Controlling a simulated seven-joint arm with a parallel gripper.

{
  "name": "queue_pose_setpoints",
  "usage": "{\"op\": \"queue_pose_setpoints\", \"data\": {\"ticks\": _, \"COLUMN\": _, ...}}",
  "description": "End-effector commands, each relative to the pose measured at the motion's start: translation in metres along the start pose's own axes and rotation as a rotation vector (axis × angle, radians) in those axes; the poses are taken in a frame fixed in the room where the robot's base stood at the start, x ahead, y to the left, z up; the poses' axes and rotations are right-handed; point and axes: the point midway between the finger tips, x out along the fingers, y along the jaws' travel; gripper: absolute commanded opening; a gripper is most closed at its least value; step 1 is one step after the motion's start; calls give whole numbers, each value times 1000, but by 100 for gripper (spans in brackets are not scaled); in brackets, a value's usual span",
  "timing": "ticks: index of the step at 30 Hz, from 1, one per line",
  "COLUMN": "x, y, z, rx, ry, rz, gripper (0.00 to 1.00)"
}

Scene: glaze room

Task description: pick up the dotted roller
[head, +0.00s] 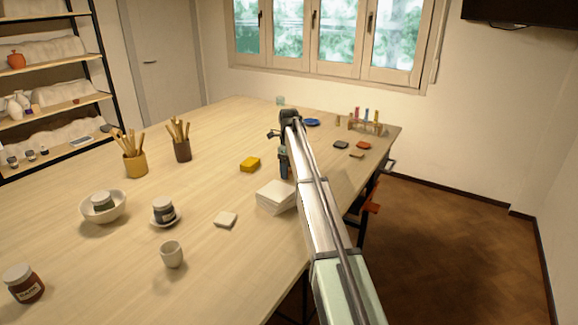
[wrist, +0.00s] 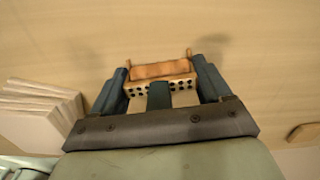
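The dotted roller (wrist: 160,69) shows in the wrist view, just beyond and between my fingertips. It is orange-brown, with a short peg at each end and a pale strip with dark dots on the near side. My gripper (wrist: 161,84) has its two dark blue fingers set wide apart, one near each end of the roller. I see no clear grip on it. A dark piece in the middle covers part of the dotted side. In the head view, my gripper (head: 285,176) points down near the table, beside the white tile stack, and the roller is hidden there.
The stack of white tiles (head: 276,196) stands close to my gripper and also shows in the wrist view (wrist: 38,115). A yellow block (head: 250,164) lies to the left. Brush pots, bowls and jars stand further left. Small coloured pieces (head: 341,144) lie to the right.

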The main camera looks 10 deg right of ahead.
Motion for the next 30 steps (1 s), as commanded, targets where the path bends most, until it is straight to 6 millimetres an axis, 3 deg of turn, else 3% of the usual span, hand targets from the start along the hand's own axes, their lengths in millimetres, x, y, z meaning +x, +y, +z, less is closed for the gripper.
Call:
{"op": "queue_pose_setpoints", "data": {"ticks": 10, "x": 0, "y": 0, "z": 0, "rx": 0, "ry": 0, "rz": 0, "gripper": 44}}
{"op": "queue_pose_setpoints", "data": {"ticks": 20, "x": -7, "y": 0, "z": 0, "rx": 0, "ry": -1, "rz": -1, "gripper": 44}}
{"op": "queue_pose_setpoints", "data": {"ticks": 30, "x": -63, "y": -1, "z": 1, "rx": 0, "ry": -1, "rz": -1, "gripper": 44}}
